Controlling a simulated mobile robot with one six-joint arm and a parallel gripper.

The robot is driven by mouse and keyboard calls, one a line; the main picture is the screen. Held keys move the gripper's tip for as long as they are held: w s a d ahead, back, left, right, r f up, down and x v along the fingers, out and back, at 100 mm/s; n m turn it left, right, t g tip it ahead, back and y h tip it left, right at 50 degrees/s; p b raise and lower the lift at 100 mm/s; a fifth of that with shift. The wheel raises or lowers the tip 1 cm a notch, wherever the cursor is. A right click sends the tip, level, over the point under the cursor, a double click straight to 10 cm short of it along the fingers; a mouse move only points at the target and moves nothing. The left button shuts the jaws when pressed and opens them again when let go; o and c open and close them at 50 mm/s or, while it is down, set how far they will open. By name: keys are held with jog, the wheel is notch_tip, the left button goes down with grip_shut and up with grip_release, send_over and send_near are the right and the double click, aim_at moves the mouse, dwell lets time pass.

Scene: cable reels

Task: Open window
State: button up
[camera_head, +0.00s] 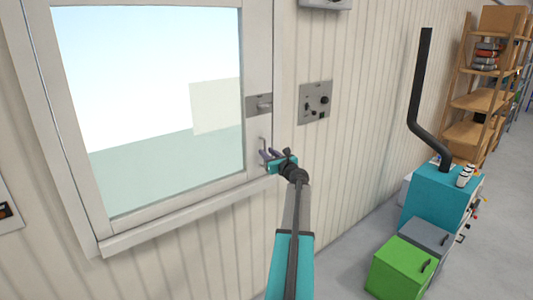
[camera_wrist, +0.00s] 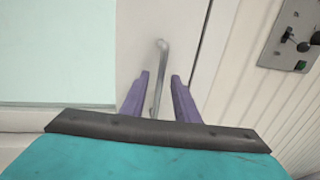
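The window (camera_head: 230,186) has a white frame and a large pane and stands on the left of the head view; its sash looks flush in the frame. A thin metal handle (camera_head: 263,146) stands upright on its lower right side. In the wrist view the handle (camera_wrist: 160,75) rises between the two purple fingers of my gripper (camera_wrist: 160,95). My gripper (camera_head: 269,157) is open, with a gap on both sides of the handle. Whether a finger touches it I cannot tell. A grey latch plate (camera_head: 260,104) sits on the frame above the handle.
A grey control panel (camera_head: 315,102) is on the wall right of the window. A green box (camera_head: 402,268), a grey box (camera_head: 428,238) and a teal machine (camera_head: 440,195) with a black pipe stand on the floor at right. Wooden shelves (camera_head: 480,100) stand farther back.

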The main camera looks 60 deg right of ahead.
jog(key=shift+w+d, duration=0.1)
jog(key=shift+w, duration=0.05)
jog(key=shift+c, duration=0.3)
grip_shut()
jog(key=shift+a, duration=0.2)
